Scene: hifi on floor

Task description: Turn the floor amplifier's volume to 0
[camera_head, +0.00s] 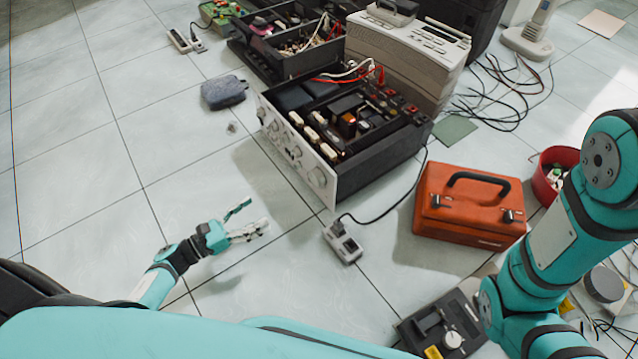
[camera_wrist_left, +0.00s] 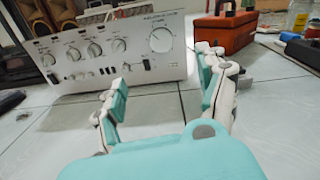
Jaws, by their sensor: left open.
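The amplifier (camera_head: 345,130) sits on the tiled floor with its top open and parts showing inside. Its silver front panel (camera_head: 290,150) faces left toward my left gripper. In the left wrist view the panel (camera_wrist_left: 110,52) shows several small knobs and one large round knob (camera_wrist_left: 161,39) at its right end. The large knob also shows in the head view (camera_head: 318,178), at the panel's near end. My left gripper (camera_head: 256,216) is open and empty, low over the floor in front of the panel and apart from it. My right gripper is not in view.
An orange toolbox (camera_head: 470,205) stands right of the amplifier. A small grey device (camera_head: 342,243) on a cable lies near its front corner. A dark box with a knob (camera_head: 443,328) is at the bottom. Floor left of the panel is mostly clear, with a grey pouch (camera_head: 223,92).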

